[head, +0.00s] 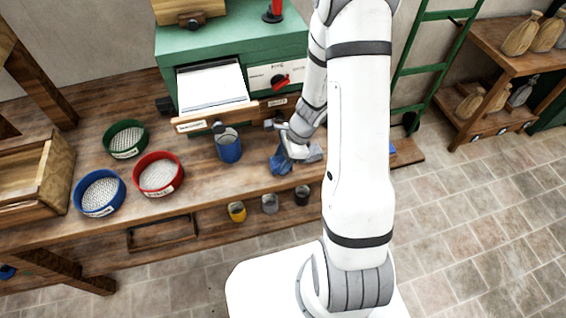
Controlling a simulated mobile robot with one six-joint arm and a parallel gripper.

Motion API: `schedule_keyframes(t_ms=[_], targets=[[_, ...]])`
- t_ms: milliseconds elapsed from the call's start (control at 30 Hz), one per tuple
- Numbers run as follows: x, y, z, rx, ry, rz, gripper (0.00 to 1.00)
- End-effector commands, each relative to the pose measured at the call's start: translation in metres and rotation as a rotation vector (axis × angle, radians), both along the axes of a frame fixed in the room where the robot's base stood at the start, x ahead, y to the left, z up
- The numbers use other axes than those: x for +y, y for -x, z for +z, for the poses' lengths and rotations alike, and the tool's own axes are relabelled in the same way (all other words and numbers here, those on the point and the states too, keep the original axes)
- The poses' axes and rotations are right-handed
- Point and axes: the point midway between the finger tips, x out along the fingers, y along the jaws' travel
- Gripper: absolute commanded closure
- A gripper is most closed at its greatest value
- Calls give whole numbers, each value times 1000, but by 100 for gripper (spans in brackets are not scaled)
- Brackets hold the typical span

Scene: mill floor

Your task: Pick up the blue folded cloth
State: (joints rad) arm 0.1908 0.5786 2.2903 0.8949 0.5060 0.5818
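The blue folded cloth (280,163) lies on the wooden workbench (210,182), right of a blue mug-like container (229,149). My gripper (294,152) is low over the bench, at the cloth's upper right side. It overlaps the cloth in the picture; I cannot tell whether it touches it. The fingers are small and partly hidden, so their opening does not show. A grey-blue piece (314,153) shows just right of the gripper; I cannot tell whether it is part of the cloth.
Green (125,139), red (158,174) and blue (99,193) sieves stand on the left, near a wooden box (40,178). A green machine (232,45) stands behind. My arm hides part of the bench's right side.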

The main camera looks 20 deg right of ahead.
Motion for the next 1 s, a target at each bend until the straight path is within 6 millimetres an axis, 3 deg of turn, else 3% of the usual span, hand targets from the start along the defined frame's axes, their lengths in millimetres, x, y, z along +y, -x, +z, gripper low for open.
schedule_keyframes(t_ms=[233,567,767,1000], targets=[[0,0,0,0,0,1,79],[0,0,5,-1,0,2,79],[0,-1,27,-4,0,3,79],[1,-1,76,-7,0,3,79]])
